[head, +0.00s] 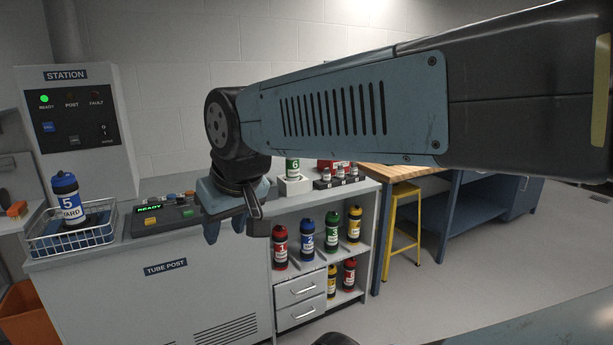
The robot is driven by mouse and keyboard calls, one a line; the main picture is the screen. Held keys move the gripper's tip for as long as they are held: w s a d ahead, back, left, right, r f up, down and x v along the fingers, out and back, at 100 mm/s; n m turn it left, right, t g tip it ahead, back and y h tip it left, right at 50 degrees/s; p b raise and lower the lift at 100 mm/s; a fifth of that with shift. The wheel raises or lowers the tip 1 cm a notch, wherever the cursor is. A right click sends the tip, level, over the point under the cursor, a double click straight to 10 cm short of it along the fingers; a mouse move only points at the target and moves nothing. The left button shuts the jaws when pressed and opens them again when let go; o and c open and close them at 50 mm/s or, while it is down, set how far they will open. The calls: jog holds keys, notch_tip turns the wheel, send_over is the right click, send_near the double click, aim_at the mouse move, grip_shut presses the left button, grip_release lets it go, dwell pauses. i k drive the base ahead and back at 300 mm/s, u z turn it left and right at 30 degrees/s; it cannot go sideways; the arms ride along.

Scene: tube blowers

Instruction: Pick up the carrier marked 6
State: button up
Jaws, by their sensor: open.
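The carrier marked 6 (292,168) is white with green and stands upright in a white block holder (294,186) on the counter top. Its upper end is hidden behind my arm. My gripper (236,232) points down in front of the counter's front edge, left of the carrier and nearer to me. Its jaws are open and apart from the carrier, with nothing seen between them.
A blue carrier marked 5 (68,203) stands in a wire basket (72,238) at left. A control console (165,216) sits beside it. Small items in a dark rack (335,181) stand right of the holder. Several carriers fill the shelves below, including red carrier 1 (280,247).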

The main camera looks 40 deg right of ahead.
aim_at(292, 163)
jog(key=z, duration=1.15)
jog(key=i, duration=1)
jog(key=u, duration=0.1)
